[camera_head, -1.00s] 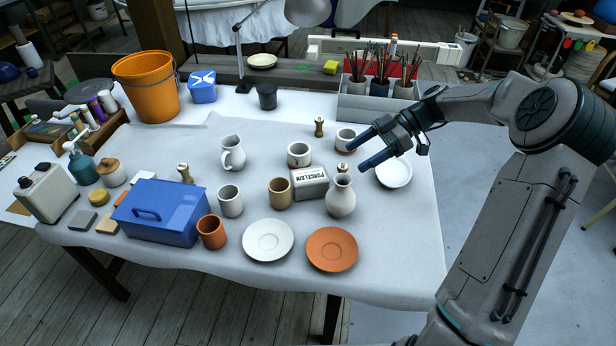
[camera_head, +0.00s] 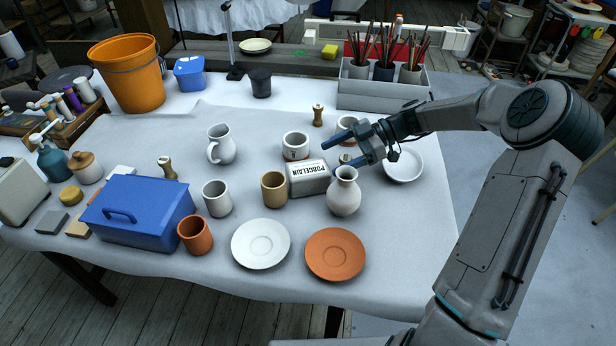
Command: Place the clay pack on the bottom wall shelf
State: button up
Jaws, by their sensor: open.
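The clay pack (camera_head: 308,178) is a small pale block with PORCELAIN printed on it. It lies on the white-covered table, between a tan cup and a white vase. My gripper (camera_head: 331,155) is open and empty, above and to the right of the pack, with its two blue-grey fingers pointing left. I cannot tell its exact height over the table. The bottom wall shelf is not clearly in view.
A white vase (camera_head: 344,191), a tan cup (camera_head: 274,188) and a grey-white cup (camera_head: 296,146) stand close around the pack. A white plate (camera_head: 261,244) and an orange plate (camera_head: 335,254) lie in front. A brush holder (camera_head: 384,92) stands behind.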

aim_at(307, 168)
jog(key=shift+x, duration=2.9)
jog(key=shift+w+d+f, duration=0.1)
jog(key=shift+w+f, duration=0.05)
jog(key=c, duration=1.4)
grip_shut()
